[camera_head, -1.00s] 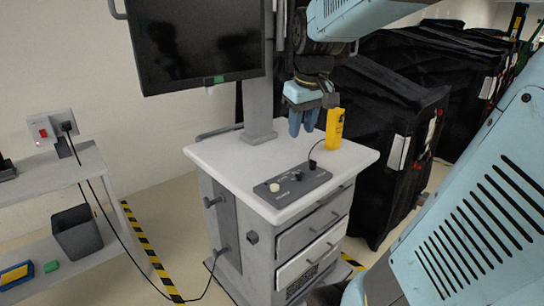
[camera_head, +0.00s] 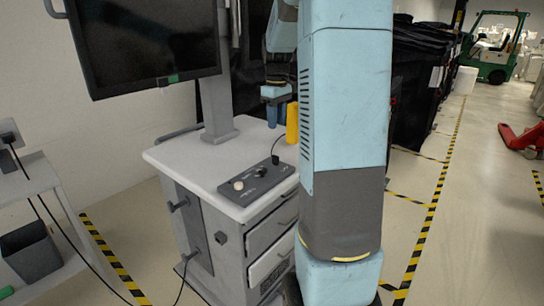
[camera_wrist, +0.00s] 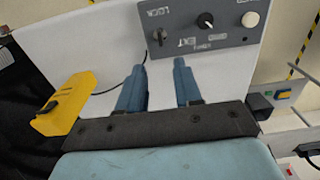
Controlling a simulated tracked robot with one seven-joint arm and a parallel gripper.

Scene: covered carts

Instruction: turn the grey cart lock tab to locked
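The grey control box (camera_head: 256,183) lies on the white cart top (camera_head: 205,165). It also shows upside down in the wrist view (camera_wrist: 225,52), with a pale knob (camera_wrist: 250,18), a dark knob (camera_wrist: 205,20) and a small dark tab (camera_wrist: 160,36) near lettering that looks like LOCK. I cannot tell the tab's setting. My gripper (camera_head: 275,114) is over the far part of the cart top, apart from the box. In the wrist view, its blue fingers (camera_wrist: 160,82) are spread with nothing between them, pointing toward the box.
A yellow object (camera_head: 292,122) stands close to my gripper, left of the fingers in the wrist view (camera_wrist: 62,105). A monitor (camera_head: 145,45) on a post rises behind the cart top. A shelf (camera_head: 35,185) stands at left, black covered carts (camera_head: 420,75) behind. Floor is open at right.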

